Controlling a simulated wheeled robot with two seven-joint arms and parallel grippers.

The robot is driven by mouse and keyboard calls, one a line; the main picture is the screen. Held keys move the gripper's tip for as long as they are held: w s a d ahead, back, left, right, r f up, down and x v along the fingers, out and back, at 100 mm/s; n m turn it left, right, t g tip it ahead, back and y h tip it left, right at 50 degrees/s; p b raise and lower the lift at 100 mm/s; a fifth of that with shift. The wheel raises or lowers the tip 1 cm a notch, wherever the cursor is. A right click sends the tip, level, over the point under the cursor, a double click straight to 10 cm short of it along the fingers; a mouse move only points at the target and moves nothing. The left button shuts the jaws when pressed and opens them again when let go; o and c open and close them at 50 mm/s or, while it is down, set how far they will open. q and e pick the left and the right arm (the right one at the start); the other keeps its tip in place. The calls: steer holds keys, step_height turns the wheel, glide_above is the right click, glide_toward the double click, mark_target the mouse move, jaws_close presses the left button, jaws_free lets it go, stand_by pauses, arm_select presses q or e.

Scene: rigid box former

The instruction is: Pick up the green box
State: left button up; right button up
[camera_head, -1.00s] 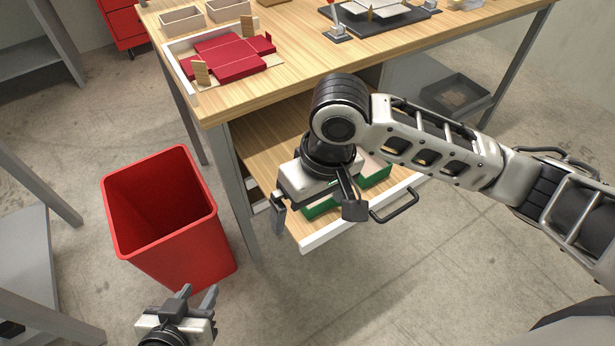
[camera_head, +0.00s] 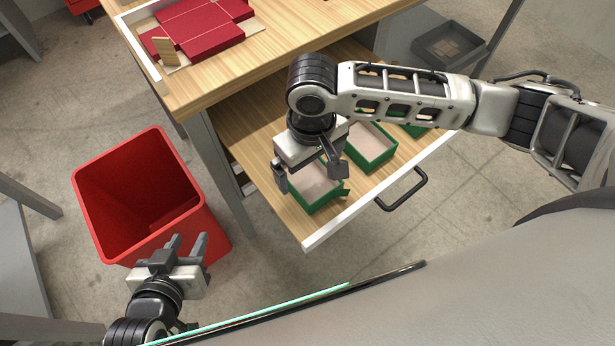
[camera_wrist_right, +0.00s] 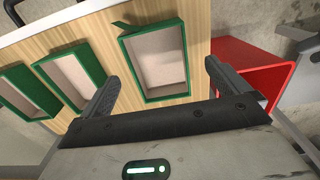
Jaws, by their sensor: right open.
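Three open-topped green boxes with pale insides lie in a row in the pulled-out drawer (camera_head: 330,231). The nearest green box (camera_head: 318,190) is partly hidden under my right gripper (camera_head: 311,176). The middle green box (camera_head: 372,150) is mostly clear, and the far green box (camera_head: 412,130) is largely behind my right arm. In the right wrist view my right gripper (camera_wrist_right: 163,82) is open and empty, its fingers either side of the near end of the nearest green box (camera_wrist_right: 154,58); contact cannot be told. My left gripper (camera_head: 186,243) is open and empty by the red bin.
The red bin (camera_head: 140,190) stands left of the drawer. The table above (camera_head: 260,60) carries a flat red carton (camera_head: 205,25) in a white tray. The drawer handle (camera_head: 405,192) sticks out in front. A grey tray (camera_head: 447,45) lies on a lower shelf behind.

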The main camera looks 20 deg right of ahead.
mark_target(312, 187)
steer(key=f, duration=0.5)
steer(key=shift+d+f+b, duration=0.2)
steer(key=shift+f+b, duration=0.15)
steer(key=shift+f, duration=0.05)
steer(key=c, duration=1)
